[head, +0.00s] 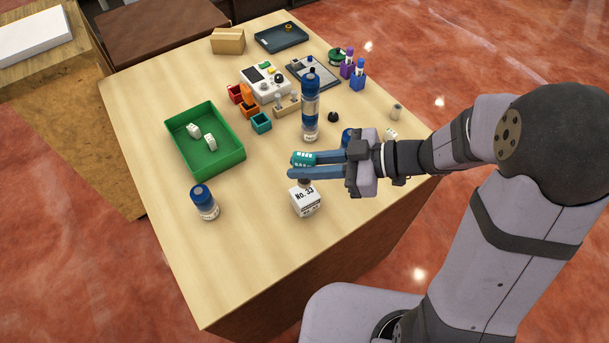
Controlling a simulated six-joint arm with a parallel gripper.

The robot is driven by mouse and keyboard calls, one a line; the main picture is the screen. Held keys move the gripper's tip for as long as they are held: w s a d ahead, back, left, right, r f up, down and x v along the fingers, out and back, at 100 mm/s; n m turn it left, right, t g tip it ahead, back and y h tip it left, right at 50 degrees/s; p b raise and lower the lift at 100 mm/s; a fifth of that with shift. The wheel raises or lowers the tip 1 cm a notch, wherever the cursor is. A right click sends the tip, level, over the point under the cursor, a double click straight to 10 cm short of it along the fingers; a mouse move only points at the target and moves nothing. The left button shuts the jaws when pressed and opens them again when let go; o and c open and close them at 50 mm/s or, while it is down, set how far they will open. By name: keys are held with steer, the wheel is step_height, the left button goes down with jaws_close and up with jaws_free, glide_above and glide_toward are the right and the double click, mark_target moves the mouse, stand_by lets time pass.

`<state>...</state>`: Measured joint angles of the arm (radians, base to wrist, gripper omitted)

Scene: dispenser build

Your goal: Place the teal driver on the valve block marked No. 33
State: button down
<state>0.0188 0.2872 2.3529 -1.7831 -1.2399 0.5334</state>
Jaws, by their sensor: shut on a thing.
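My gripper (291,166) comes in from the right with its blue fingers pointing left. It is shut on the teal driver (303,158), a short teal cylinder with white markings, held at the fingertips. The valve block marked No. 33 (305,203) is a white block with a dark stub on top, standing near the table's front. The driver is above and slightly behind the block in the picture. A finger passes in front of the driver's lower side. I cannot tell the exact gap between driver and block.
A blue-topped bottle (204,204) stands at front left. A tall blue bottle stack (310,105) rises behind my gripper. A green tray (233,161) holds white blocks (209,142). Small coloured bins (261,123) and a control box (265,83) stand farther back. The front left table is mostly bare.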

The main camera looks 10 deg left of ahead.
steer(key=shift+f, duration=2.1)
steer(key=shift+f, duration=0.15)
steer(key=c, duration=1.7)
jaws_free()
steer(key=shift+d+r, duration=0.1)
steer(key=shift+r, duration=0.1)
steer(key=b+v, duration=0.2)
steer(key=v, duration=1)
